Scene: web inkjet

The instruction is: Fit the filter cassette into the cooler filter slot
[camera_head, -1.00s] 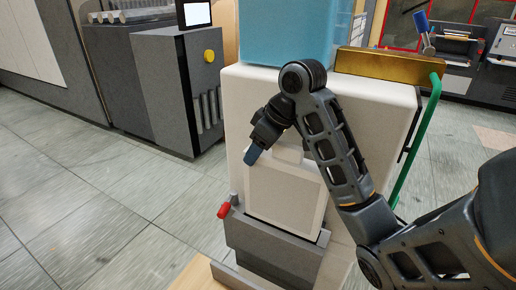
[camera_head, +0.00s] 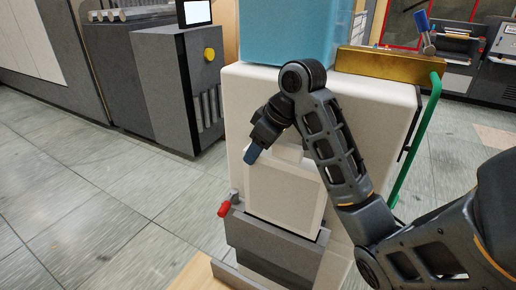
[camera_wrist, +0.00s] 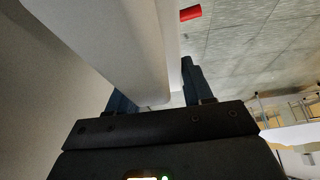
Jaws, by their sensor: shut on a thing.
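The filter cassette (camera_head: 285,195), a flat off-white panel with a small block on its top edge, stands upright at the front of the white cooler (camera_head: 370,115). Its lower edge is at the top of the grey filter slot housing (camera_head: 272,250); how deep it sits inside is hidden. My gripper (camera_head: 252,154) is at the cassette's upper left. In the wrist view my gripper (camera_wrist: 155,90) has its dark blue fingers on either side of the pale cassette (camera_wrist: 130,45) and is shut on it. The far finger is partly hidden in the head view.
A red-tipped lever (camera_head: 224,209) sticks out at the housing's left; its red end also shows in the wrist view (camera_wrist: 190,13). A blue bottle (camera_head: 287,32) tops the cooler. A green handle (camera_head: 420,130) stands to the right. The tiled floor at left is clear.

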